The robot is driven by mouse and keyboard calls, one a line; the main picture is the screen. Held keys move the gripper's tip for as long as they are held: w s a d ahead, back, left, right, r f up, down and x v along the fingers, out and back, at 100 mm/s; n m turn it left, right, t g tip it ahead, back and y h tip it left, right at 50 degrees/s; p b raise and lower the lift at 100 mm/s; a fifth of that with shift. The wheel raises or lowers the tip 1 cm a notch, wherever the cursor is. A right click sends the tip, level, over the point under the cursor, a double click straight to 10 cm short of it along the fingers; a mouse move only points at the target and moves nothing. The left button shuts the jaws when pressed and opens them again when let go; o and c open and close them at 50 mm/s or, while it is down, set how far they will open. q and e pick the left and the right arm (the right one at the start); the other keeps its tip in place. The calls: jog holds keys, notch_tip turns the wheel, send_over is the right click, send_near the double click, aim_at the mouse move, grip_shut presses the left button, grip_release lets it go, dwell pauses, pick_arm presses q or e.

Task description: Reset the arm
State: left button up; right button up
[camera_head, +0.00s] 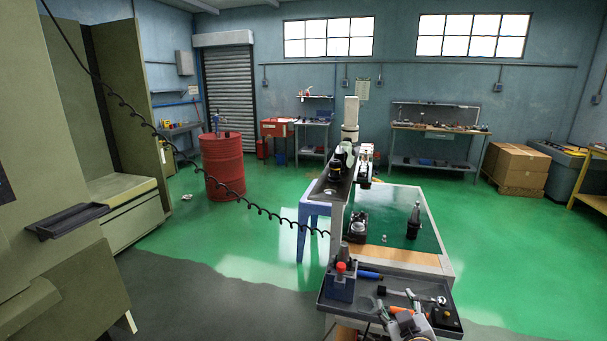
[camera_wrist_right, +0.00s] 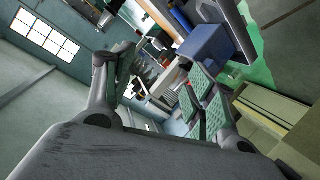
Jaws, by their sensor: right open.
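My right gripper (camera_head: 408,318) shows at the bottom of the head view, in front of the black tool tray (camera_head: 440,330) on the cart. In the right wrist view its two fingers with green pads stand wide apart (camera_wrist_right: 165,88), with nothing held between them. The picture there is strongly tilted. The rest of my right arm is mostly out of the head view. My left gripper and left arm do not show.
The tray holds a blue block with a red knob (camera_head: 341,280), a blue-handled tool (camera_head: 369,275) and several other tools.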

jog(key=s+f+m+g+y, duration=0.2)
jog(key=s+f+g, duration=0.9)
jog(key=s+f, duration=1)
jog(key=f, duration=1.4)
jog(key=s+f, duration=0.2)
jog(key=f, duration=1.3)
jog(key=s+d+f+g, duration=0.1)
jog(key=s+f, duration=0.9)
jog(key=s, duration=0.1)
jog(key=s+d+f+g, duration=0.1)
jog(key=s+d+f, duration=0.1)
jog(key=s+f, duration=0.8)
jog(key=shift+s+d+n, duration=0.3)
jog(key=shift+s, duration=0.15)
